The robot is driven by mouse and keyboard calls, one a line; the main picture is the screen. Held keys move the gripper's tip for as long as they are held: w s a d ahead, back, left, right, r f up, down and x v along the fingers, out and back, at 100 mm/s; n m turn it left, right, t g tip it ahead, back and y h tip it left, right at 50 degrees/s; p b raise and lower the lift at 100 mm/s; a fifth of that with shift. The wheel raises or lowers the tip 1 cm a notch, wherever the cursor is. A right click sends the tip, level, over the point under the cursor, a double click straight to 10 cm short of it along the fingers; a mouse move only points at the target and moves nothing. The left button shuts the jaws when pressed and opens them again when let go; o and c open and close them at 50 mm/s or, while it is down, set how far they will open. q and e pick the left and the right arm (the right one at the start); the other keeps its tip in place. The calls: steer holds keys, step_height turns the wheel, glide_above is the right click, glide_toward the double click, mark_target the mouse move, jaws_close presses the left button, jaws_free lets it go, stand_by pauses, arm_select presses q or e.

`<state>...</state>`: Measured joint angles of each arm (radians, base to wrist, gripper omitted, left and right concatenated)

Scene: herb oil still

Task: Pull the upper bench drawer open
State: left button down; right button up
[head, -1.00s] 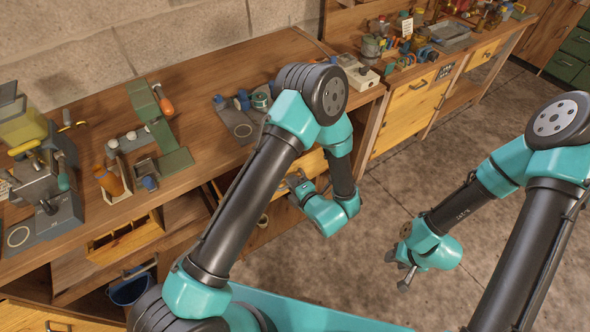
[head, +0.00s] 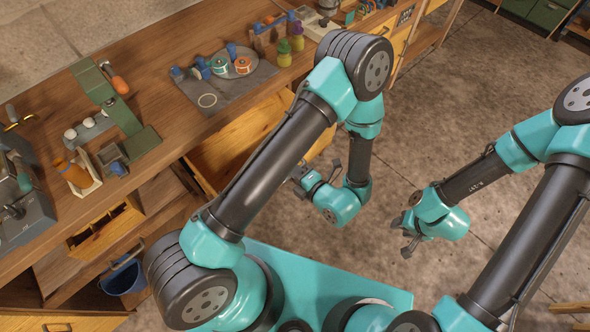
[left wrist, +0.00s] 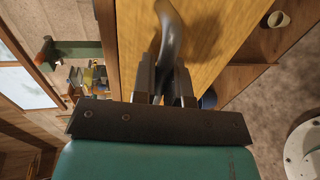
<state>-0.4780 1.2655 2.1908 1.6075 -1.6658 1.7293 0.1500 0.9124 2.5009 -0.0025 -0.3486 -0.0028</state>
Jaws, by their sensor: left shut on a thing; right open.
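The upper bench drawer (head: 232,150) is pulled out from under the bench in the head view, with its pale wooden inside showing. My left arm covers part of it. My left gripper (head: 300,178) is at the drawer's front. In the left wrist view its fingers (left wrist: 163,82) are shut on the curved metal handle (left wrist: 171,30), against the yellow wooden drawer front (left wrist: 225,28). My right gripper (head: 404,236) is open and empty, hanging over the floor to the right, apart from the bench.
A mat (head: 215,95) with reels and small bottles lies on the bench (head: 180,125) above the drawer. At left, a divided tray (head: 108,230) sits below the bench top, with a blue bucket (head: 124,277) near it. The floor (head: 450,120) at right is clear.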

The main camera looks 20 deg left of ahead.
arm_select(q)
steer(key=c, duration=1.2)
jaws_free()
steer(key=shift+o, duration=0.2)
steer(key=shift+d, duration=0.15)
steer(key=v, duration=1.1)
steer(key=shift+s+d+r, duration=0.15)
steer(key=shift+d+r, duration=0.05)
steer(key=shift+d, duration=0.1)
steer(key=shift+x, duration=5.85)
steer(key=shift+s+d, duration=0.1)
steer(key=v, duration=1)
steer(key=shift+d, duration=0.2)
